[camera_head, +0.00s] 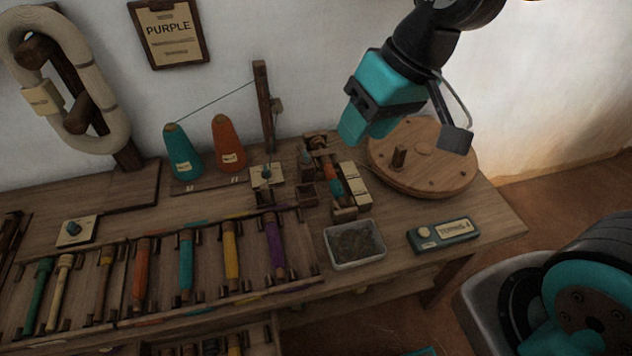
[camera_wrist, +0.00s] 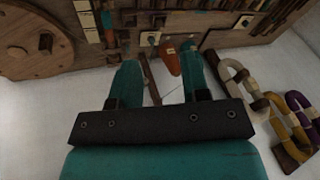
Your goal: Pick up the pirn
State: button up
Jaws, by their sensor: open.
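Several pirns in different colours lie side by side in a wooden rack on the bench in the head view: a purple pirn (camera_head: 275,245), a yellow pirn (camera_head: 231,250), a teal pirn (camera_head: 187,262), an orange pirn (camera_head: 141,270) and others further left. Another pirn-like piece with orange and teal parts (camera_head: 328,172) sits in a small wooden device right of the rack. Which pirn is meant cannot be told. My gripper (camera_head: 355,130) is open and empty, high above the back of the bench. Its two teal fingers (camera_wrist: 158,78) stand apart in the wrist view.
A teal cone (camera_head: 183,152) and an orange cone (camera_head: 228,145) stand at the back near a wooden post (camera_head: 264,105). A round wooden disc (camera_head: 425,160), a grey tray (camera_head: 354,243) and a labelled box (camera_head: 443,235) occupy the right. A "PURPLE" board (camera_head: 168,30) hangs on the wall.

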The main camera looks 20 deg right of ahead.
jog(key=w+d+f+m+t+h+b, duration=0.1)
jog(key=w+d+f+m+b, duration=0.15)
jog(key=w+f, duration=0.55)
jog(key=w+d+f+m+t+h+b, duration=0.1)
jog(key=w+d+f+m+t+b, duration=0.2)
jog(key=w+f, duration=0.45)
jog(key=n+g+b, duration=0.1)
send_over(335, 177)
jog(key=s, duration=0.2)
jog(key=f, duration=1.1)
jog(key=shift+w+d+f, duration=0.25)
jog(key=shift+d+f, duration=0.05)
jog(key=shift+d, duration=0.05)
jog(key=shift+s+b+x, duration=0.15)
jog(key=shift+b+x, duration=0.1)
jog(key=shift+x, duration=1.2)
jog(key=shift+s+b+x, duration=0.1)
jog(key=shift+b+x, duration=0.1)
jog(key=shift+x, duration=1.2)
jog(key=shift+d+f, duration=0.1)
jog(key=shift+f, duration=0.3)
jog(key=shift+c, duration=0.3)
jog(key=c, duration=0.6)
